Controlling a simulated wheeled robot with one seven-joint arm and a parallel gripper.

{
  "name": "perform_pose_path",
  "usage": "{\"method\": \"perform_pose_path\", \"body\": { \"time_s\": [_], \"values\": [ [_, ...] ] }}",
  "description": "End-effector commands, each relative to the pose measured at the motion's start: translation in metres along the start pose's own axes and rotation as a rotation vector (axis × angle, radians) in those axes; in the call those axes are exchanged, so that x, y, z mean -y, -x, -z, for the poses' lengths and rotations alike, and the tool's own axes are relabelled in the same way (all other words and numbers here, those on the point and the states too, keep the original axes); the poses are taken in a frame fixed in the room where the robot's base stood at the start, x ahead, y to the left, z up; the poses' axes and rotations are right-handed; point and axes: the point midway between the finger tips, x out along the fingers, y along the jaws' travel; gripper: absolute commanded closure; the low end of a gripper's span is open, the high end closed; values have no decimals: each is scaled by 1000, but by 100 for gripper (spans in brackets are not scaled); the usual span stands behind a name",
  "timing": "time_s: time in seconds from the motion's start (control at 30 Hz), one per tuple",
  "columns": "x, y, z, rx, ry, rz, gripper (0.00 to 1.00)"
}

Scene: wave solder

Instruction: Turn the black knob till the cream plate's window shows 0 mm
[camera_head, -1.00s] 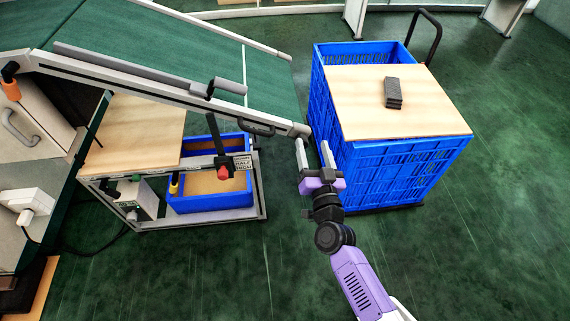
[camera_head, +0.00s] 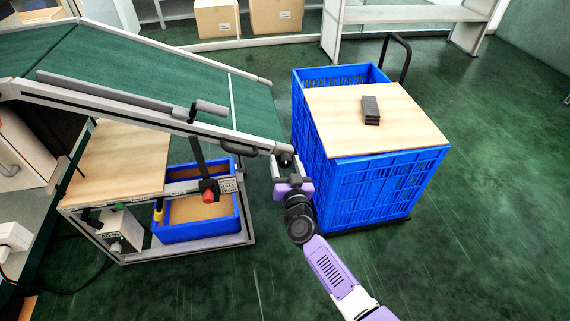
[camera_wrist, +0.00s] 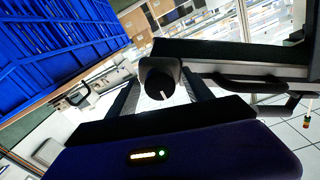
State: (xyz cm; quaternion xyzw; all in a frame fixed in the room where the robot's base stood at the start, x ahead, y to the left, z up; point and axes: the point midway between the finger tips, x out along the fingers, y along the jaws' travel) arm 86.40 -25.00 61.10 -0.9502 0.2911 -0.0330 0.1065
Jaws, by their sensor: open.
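The black knob (camera_wrist: 162,80), with a white pointer line on its face, shows in the wrist view on the end of a dark bar. In the head view the knob (camera_head: 285,160) is small at the lower right end of the sloping conveyor rail. My gripper (camera_head: 287,167) is open at that rail end. In the wrist view its two fingers (camera_wrist: 164,95) lie on either side of the knob, with gaps visible. I cannot tell whether the tips reach past its face. I cannot make out the cream plate or its window in either view.
A blue crate (camera_head: 365,190) with a wooden board (camera_head: 410,125) and dark blocks (camera_head: 371,110) stands close right of my gripper. The sloping green conveyor (camera_head: 130,60) and a blue bin (camera_head: 200,230) are at left. A black handle (camera_wrist: 262,86) is beside the knob.

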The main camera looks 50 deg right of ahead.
Motion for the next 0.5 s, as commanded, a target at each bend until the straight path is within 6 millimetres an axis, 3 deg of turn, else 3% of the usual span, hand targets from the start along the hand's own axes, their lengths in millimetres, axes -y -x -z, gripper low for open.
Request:
{"method": "perform_pose_path", "body": {
  "time_s": [0.3,0.5],
  "values": [
    [0,-3,0,1,-1,0,41],
    [0,-3,0,1,-1,0,78]
  ]
}}
